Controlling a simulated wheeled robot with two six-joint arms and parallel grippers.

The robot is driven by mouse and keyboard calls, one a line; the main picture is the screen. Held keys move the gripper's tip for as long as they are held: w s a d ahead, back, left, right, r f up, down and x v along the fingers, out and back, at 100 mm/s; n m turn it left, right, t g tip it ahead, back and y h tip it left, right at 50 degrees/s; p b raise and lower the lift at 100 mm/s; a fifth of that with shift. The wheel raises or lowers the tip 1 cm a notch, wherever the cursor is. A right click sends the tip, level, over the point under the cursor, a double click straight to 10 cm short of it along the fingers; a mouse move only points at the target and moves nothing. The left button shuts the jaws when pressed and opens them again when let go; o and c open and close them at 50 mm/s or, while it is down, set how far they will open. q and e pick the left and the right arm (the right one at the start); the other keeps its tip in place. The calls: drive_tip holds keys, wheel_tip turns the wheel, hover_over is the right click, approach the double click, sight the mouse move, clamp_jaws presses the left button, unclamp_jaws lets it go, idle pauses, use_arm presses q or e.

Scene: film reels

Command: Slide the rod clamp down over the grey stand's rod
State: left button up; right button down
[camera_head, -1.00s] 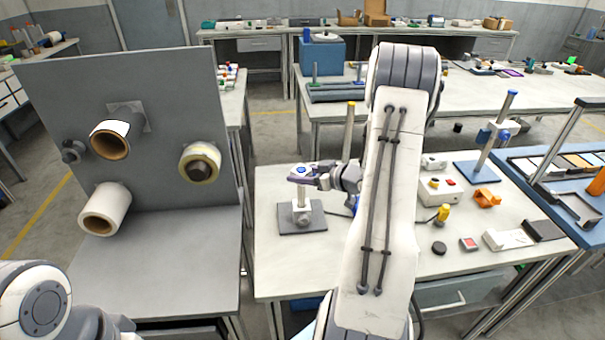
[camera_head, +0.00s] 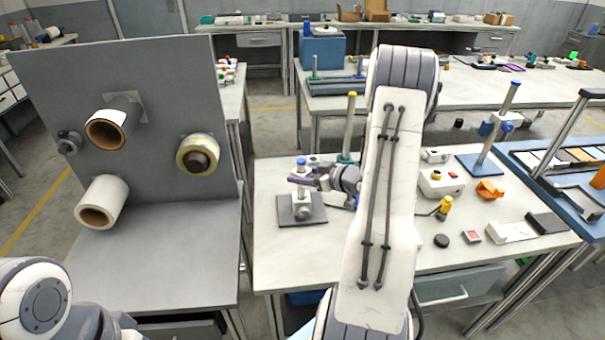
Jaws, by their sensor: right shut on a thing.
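The grey stand (camera_head: 288,216) is a flat dark plate on the worktable, with an upright rod (camera_head: 301,163) whose tip is blue. My right gripper (camera_head: 301,180) comes in from the right and is shut at the rod's upper part. The rod clamp is in its jaws but mostly hidden by the fingers. The blue rod tip shows above the fingers, so the clamp appears to be around the rod. A white block (camera_head: 303,208) with a grey knob is low on the rod, near the plate. My left gripper is out of view.
A yellow-tipped rod (camera_head: 350,122) stands behind my right gripper. A blue stand (camera_head: 480,165) with a blue-tipped rod is farther right. A control box (camera_head: 440,184) and small parts lie right of my arm. The grey panel (camera_head: 150,75) with film reels is at left.

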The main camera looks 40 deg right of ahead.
sight(302, 192)
drive_tip(key=shift+f+b, duration=0.4)
drive_tip(key=shift+f, duration=0.3)
drive_tip(key=shift+f+b, duration=1.7)
drive_tip(key=shift+f, duration=0.85)
drive_tip(key=shift+c, duration=0.8)
unclamp_jaws()
drive_tip(key=v, duration=1)
drive_tip(key=shift+s, duration=0.25)
drive_tip(key=shift+d+r, duration=0.1)
drive_tip(key=shift+d, duration=0.05)
